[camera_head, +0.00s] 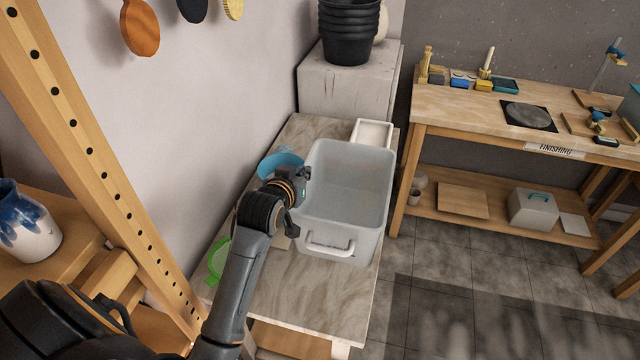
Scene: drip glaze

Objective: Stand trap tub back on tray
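A large pale, see-through tub (347,185), which I take for the trap tub, stands upright and open at the top on the stone-topped bench. A white handle is on its near wall. A shallow white tray (374,133) lies just behind it, partly hidden by its far rim. The tub's base is not clearly visible, so I cannot tell what lies under it. My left gripper (300,198) is at the tub's left wall, close to the rim. The view does not show whether its fingers touch the tub or how far they are apart. My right gripper is out of view.
A blue bowl (280,163) and a green ring-shaped item (217,260) lie left of the tub. A wooden upright (100,150) and a blue-and-white jug (24,225) are at left. A block with black pots (348,35) stands behind. The finishing table (500,115) is at right, across a floor gap.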

